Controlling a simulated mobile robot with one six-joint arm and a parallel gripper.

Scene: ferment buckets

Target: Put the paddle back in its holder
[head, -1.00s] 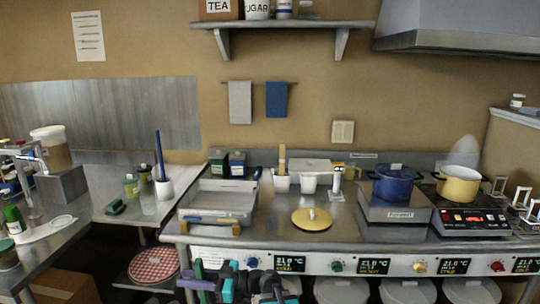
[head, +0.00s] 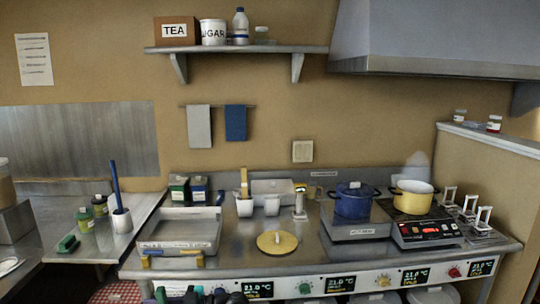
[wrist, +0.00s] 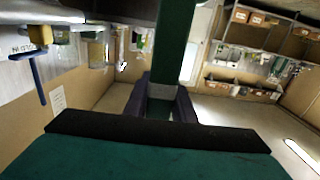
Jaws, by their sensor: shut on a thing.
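My gripper (wrist: 163,92) shows in the wrist view with its two dark purple fingers closed on a long dark green bar (wrist: 177,40). The bar runs up out of the top of that view. It looks like the paddle's handle, but its ends are hidden, so I cannot be sure. In the head view only bits of my arm show at the bottom edge, and the held thing cannot be made out. I cannot tell which thing is the paddle's holder. A white holder (head: 121,222) with an upright blue stick (head: 115,182) stands on the left counter.
A metal tray (head: 180,232), a yellow lid (head: 277,243), a blue pot (head: 353,202) and a yellow pot (head: 412,198) stand on the steel counter. White cups (head: 244,207) stand behind the lid. A control panel with displays (head: 341,284) runs along the front.

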